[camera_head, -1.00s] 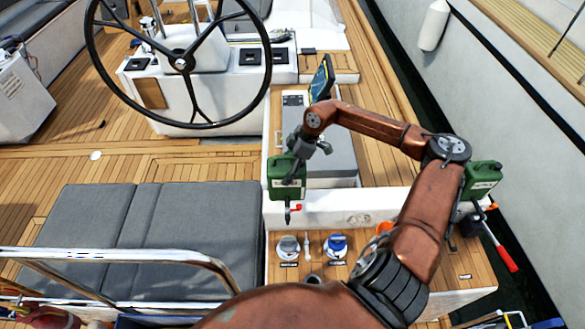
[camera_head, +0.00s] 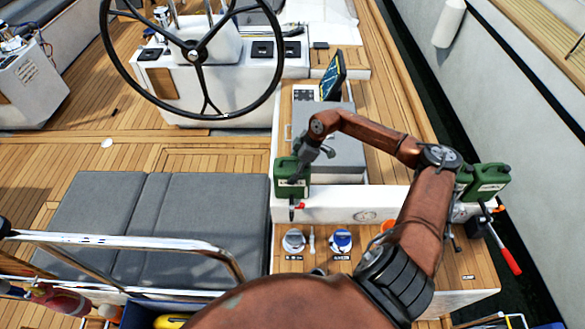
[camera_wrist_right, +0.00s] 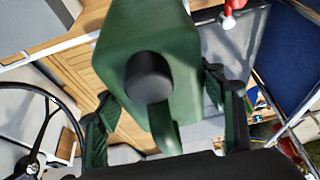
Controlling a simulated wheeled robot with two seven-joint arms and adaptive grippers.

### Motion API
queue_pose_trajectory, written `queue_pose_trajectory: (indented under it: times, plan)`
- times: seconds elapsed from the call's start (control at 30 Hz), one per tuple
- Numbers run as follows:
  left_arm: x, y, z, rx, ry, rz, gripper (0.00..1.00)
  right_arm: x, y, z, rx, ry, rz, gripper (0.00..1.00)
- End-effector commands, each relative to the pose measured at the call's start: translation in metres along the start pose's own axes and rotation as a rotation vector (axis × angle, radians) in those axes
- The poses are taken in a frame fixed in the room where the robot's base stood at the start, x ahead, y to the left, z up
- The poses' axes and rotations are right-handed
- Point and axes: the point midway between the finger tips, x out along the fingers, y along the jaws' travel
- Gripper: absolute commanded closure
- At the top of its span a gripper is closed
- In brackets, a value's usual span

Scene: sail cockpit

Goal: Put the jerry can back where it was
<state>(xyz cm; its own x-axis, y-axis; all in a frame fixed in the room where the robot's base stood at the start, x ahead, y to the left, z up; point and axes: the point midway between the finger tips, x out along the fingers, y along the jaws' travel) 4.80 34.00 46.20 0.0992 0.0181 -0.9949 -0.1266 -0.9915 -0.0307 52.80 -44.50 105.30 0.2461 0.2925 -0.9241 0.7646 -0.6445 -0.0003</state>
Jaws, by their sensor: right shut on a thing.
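A green jerry can (camera_head: 291,187) hangs from my right gripper (camera_head: 311,155), beside the left end of the white ledge in the head view. The gripper is shut on its handle at the top. In the right wrist view, the jerry can (camera_wrist_right: 125,50) fills the upper middle, with its black cap facing the camera and the fingers of my right gripper (camera_wrist_right: 160,108) on either side. Another green jerry can (camera_head: 489,182) stands at the right end of the ledge, with more green partly hidden behind my right arm. My left gripper is not in view.
The white ledge (camera_head: 340,206) crosses below the grey-topped box (camera_head: 335,150) and a tilted display (camera_head: 333,76). Winch-like knobs (camera_head: 341,240) sit on the wooden panel in front. Grey cushions (camera_head: 205,215) lie left. The steering wheel (camera_head: 193,55) stands at the back.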

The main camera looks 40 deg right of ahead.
Motion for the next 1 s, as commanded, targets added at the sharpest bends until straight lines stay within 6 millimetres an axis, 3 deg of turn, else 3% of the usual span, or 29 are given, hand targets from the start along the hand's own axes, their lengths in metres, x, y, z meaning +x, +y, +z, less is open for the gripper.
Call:
queue_pose_trajectory:
  times: [0.1, 0.13, 0.4, 0.7, 0.87, 1.0]
  plan:
    - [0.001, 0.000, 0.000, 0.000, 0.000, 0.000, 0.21, 0.002, 0.001, 0.000, 0.000, 0.002, 0.001, 0.95]
    - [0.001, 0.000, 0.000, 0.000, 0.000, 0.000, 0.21, 0.004, -0.001, 0.003, 0.001, -0.004, -0.003, 0.36]
    - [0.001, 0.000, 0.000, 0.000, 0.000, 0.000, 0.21, 0.003, 0.000, 0.002, 0.000, -0.002, -0.001, 0.19]
    - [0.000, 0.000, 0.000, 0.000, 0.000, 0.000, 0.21, 0.000, 0.000, 0.000, 0.000, 0.000, 0.000, 0.19]
    - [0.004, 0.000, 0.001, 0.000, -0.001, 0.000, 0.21, -0.017, 0.001, 0.001, -0.001, -0.003, 0.003, 0.19]
    - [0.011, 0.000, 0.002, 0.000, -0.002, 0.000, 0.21, -0.045, 0.001, 0.002, -0.001, -0.004, 0.005, 0.19]
